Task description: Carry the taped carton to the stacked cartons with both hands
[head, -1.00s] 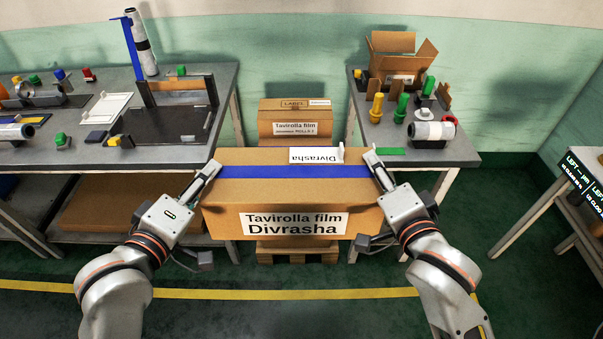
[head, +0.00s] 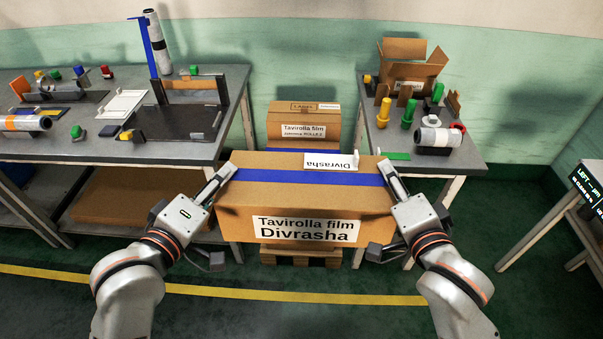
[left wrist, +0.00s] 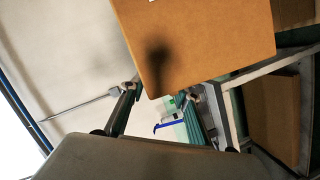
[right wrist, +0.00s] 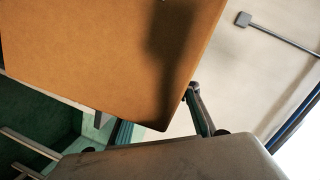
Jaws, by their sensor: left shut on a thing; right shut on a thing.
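The taped carton (head: 300,196) is a brown box with a blue tape band across its top and a front label reading "Tavirolla film Divrasha". My left gripper (head: 226,172) is shut on its left upper edge and my right gripper (head: 388,168) is shut on its right upper edge. The carton is held up between them in front of the stacked cartons (head: 302,122), partly hiding them. Its brown side also fills much of the left wrist view (left wrist: 205,45) and the right wrist view (right wrist: 100,55). The fingertips are partly hidden by the carton.
A pallet (head: 300,255) shows below the held carton. A workbench (head: 90,150) with a film holder stands on the left. A right bench (head: 455,165) carries an open box (head: 410,68) and coloured pegs. The gap between the benches is narrow. A yellow floor line (head: 300,297) runs in front.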

